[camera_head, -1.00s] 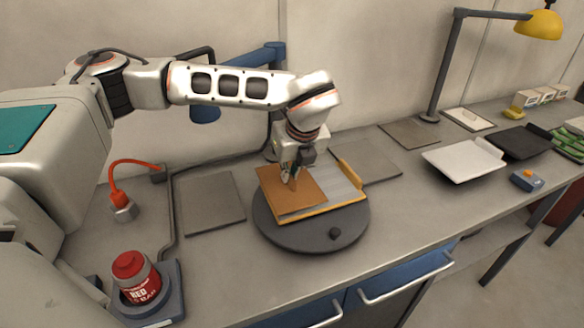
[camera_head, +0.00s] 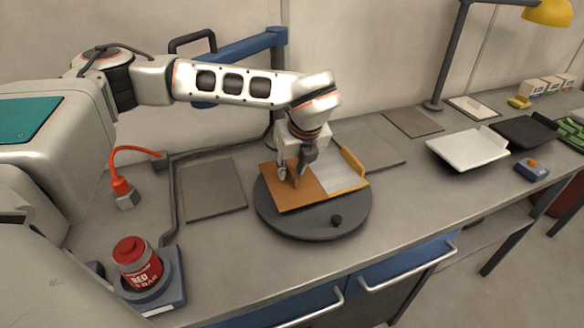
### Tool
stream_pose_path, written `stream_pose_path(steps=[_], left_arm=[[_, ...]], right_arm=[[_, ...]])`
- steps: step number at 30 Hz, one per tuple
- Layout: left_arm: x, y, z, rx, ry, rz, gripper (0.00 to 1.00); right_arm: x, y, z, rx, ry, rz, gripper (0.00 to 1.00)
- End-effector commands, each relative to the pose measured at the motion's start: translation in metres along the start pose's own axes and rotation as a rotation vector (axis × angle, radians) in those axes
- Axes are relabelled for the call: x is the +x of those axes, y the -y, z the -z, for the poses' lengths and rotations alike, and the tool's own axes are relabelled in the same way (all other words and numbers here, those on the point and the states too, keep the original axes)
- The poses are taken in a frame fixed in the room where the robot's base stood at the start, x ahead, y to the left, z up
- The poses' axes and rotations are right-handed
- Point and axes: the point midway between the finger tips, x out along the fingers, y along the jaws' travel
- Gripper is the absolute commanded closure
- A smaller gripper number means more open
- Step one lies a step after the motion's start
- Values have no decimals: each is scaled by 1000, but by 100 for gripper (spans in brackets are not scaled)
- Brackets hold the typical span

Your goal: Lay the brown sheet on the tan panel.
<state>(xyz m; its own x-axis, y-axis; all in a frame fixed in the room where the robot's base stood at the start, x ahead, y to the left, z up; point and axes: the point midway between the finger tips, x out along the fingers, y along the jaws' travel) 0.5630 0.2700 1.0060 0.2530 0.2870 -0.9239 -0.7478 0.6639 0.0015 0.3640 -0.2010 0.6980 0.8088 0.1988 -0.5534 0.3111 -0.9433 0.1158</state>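The brown sheet (camera_head: 306,190) lies flat over the left part of the tan panel (camera_head: 353,184), with its near edge over the panel's front border. The panel's grey striped middle (camera_head: 336,175) and raised right edge show beside it. The panel rests on a dark round turntable (camera_head: 300,226). My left gripper (camera_head: 293,175) is low over the sheet, its fingers spread on either side of a small upright brown tab on the sheet. Whether a finger touches the tab is hard to tell. My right gripper is not in view.
A dark flat plate (camera_head: 213,189) lies left of the turntable. A red jar (camera_head: 137,262) on a grey-blue base stands front left, near an orange hooked cable (camera_head: 122,180). A white tray (camera_head: 468,149) and a dark tray (camera_head: 523,131) are right. The front bench strip is clear.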

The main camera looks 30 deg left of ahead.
Motion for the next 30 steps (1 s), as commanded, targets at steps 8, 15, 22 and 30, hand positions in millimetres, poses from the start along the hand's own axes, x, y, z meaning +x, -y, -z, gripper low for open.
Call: stream_pose_path(steps=[8, 15, 22, 30], left_arm=[[-10, 1, 0, 0, 0, 2, 74], [-54, 1, -1, 1, 2, 4, 74], [-97, 1, 0, 0, 2, 3, 74], [-119, 0, 0, 1, 0, 1, 74]], right_arm=[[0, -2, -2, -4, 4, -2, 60], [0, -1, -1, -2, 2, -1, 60], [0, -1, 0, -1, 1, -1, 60], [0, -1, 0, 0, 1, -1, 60]])
